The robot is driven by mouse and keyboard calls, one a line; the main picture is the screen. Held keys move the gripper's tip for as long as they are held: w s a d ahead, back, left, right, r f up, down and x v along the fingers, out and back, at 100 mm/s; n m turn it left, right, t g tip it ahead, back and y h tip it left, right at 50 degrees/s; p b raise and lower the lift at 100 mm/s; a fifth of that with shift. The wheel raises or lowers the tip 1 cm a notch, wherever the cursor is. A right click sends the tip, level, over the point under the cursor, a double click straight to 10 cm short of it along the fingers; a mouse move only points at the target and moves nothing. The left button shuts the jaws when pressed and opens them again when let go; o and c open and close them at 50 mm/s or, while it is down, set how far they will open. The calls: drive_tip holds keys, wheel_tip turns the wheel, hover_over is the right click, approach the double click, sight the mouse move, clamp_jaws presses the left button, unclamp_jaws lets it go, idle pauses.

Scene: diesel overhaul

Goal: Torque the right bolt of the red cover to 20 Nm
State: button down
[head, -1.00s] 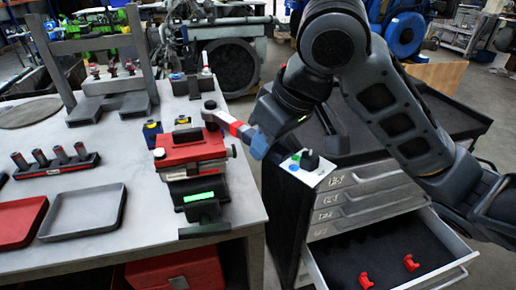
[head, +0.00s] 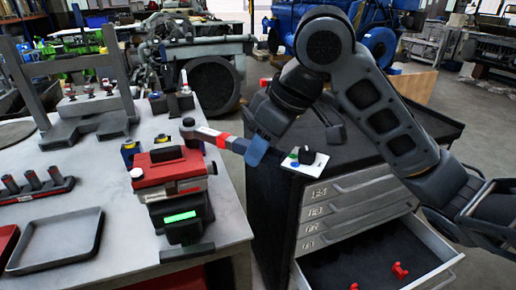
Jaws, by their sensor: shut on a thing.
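The red cover (head: 168,172) sits on top of a dark block with a lit green display (head: 180,217), near the right edge of the workbench. My gripper (head: 256,150) is shut on the handle of a torque wrench (head: 222,140) with a red band. I cannot tell whether the head is seated on a bolt.
A grey tray (head: 55,262) and a black rack with several dark cylinders (head: 38,192) lie on the left of the workbench (head: 120,225). A grey press frame (head: 125,75) stands behind. The tool cabinet (head: 345,200) at right has an open drawer (head: 425,262) holding red pieces.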

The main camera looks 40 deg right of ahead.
drive_tip(key=shift+w+d+n+y, duration=0.2)
drive_tip(key=shift+w+d+n, duration=0.1)
drive_tip(key=shift+d+n, duration=0.25)
drive_tip(key=shift+w+d+n+y, duration=0.2)
drive_tip(key=shift+w+d+n, duration=0.15)
drive_tip(key=shift+d, duration=0.25)
drive_tip(key=shift+d, duration=0.1)
drive_tip(key=shift+w+d+n+g+y+b, duration=0.15)
drive_tip(key=shift+w+d+n+g+b, duration=0.1)
drive_tip(key=shift+w+d+n, duration=0.25)
drive_tip(key=shift+w+d+n+g+y+b, duration=0.2)
drive_tip(key=shift+w+d+n+g, duration=0.1)
drive_tip(key=shift+d+n, duration=0.3)
drive_tip(key=shift+s+a, duration=0.1)
drive_tip(key=shift+s+a, duration=0.25)
drive_tip(key=shift+a, duration=0.05)
drive_tip(key=shift+a, duration=0.1)
